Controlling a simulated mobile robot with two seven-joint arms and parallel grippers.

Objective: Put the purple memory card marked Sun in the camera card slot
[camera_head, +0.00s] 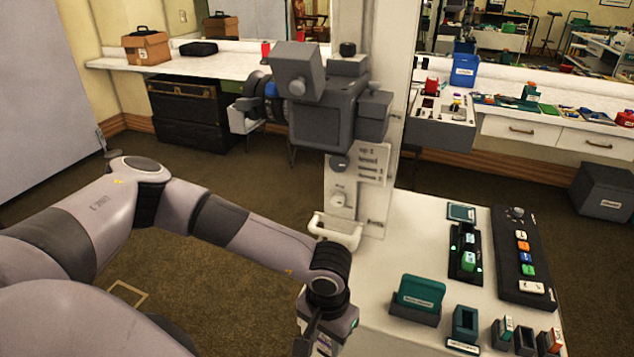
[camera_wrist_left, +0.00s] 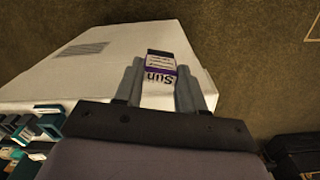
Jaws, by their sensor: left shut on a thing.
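The purple and white memory card marked Sun (camera_wrist_left: 160,66) is between the two grey fingers of my left gripper (camera_wrist_left: 160,80) in the left wrist view. The fingers are shut on it, and its printed face shows upside down. In the head view my left gripper (camera_head: 318,342) is low at the centre, cut by the bottom edge and in front of the white counter. The dark grey camera (camera_head: 322,122) stands on the white post, above and away from the gripper. I cannot make out its card slot. My right gripper is not in view.
The white counter (camera_head: 410,240) carries a teal box (camera_head: 419,292), a black charger-like unit (camera_head: 466,252), a button panel (camera_head: 522,255) and several small card holders at the front right. The white post (camera_head: 350,195) rises at its back. Carpet is clear at left.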

